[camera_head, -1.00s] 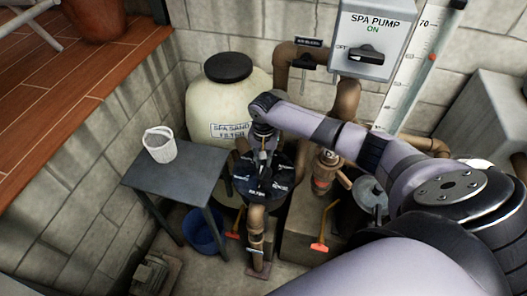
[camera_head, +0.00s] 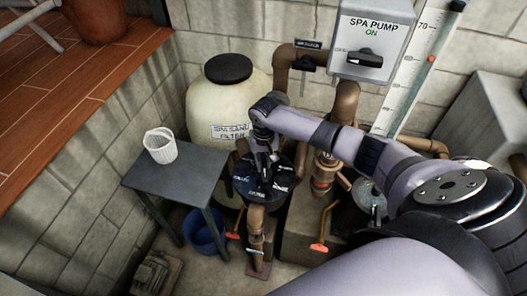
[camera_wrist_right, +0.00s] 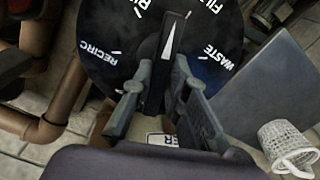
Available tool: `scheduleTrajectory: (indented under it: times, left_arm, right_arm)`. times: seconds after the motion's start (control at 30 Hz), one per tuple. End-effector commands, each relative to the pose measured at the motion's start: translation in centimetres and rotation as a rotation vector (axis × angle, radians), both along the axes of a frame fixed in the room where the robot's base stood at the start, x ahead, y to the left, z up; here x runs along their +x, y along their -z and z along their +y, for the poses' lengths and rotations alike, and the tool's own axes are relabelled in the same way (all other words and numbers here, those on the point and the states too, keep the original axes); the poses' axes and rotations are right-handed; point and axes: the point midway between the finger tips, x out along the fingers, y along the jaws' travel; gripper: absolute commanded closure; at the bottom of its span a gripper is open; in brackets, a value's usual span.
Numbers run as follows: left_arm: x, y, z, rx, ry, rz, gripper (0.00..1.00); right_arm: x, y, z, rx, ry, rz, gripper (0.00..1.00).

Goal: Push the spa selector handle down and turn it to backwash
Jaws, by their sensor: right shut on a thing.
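The spa selector valve (camera_head: 278,187) is a round black-topped head with white lettering beside the cream spa sand filter (camera_head: 228,105). In the wrist view its dial (camera_wrist_right: 98,40) reads RECIRC at left and WASTE at right, with cut-off words above. The dark selector handle (camera_wrist_right: 170,45) carries a white wedge mark and points up between the cut-off words. My right gripper (camera_head: 266,170) comes down from above onto the valve. In the wrist view the right gripper (camera_wrist_right: 160,90) is shut on the handle, one finger each side. My left gripper is out of view.
A grey table (camera_head: 180,182) with a white basket (camera_head: 160,146) stands left of the valve, with a blue bucket (camera_head: 204,232) below. Brown pipes (camera_head: 346,100) and orange-handled valves (camera_head: 319,246) stand right. The spa pump switch box (camera_head: 372,40) reads ON.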

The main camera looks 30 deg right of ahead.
Motion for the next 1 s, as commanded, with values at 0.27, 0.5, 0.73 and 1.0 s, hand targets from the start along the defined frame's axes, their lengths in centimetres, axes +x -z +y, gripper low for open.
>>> scheduleTrajectory:
  times: [0.27,0.5,0.73,1.0]
  left_arm:
    - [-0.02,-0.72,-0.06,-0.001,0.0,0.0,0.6]
    - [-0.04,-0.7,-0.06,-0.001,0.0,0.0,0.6]
    - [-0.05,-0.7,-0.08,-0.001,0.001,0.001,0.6]
    - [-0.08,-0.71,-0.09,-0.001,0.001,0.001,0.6]
  right_arm:
    - [-0.22,0.15,0.04,0.0,-0.407,0.007,1.0]
    - [-0.22,0.26,0.05,0.001,-0.672,0.006,1.0]
    - [-0.24,0.27,0.06,0.001,-0.695,0.007,1.0]
    - [-0.2,0.22,0.02,0.0,-0.693,0.007,0.69]
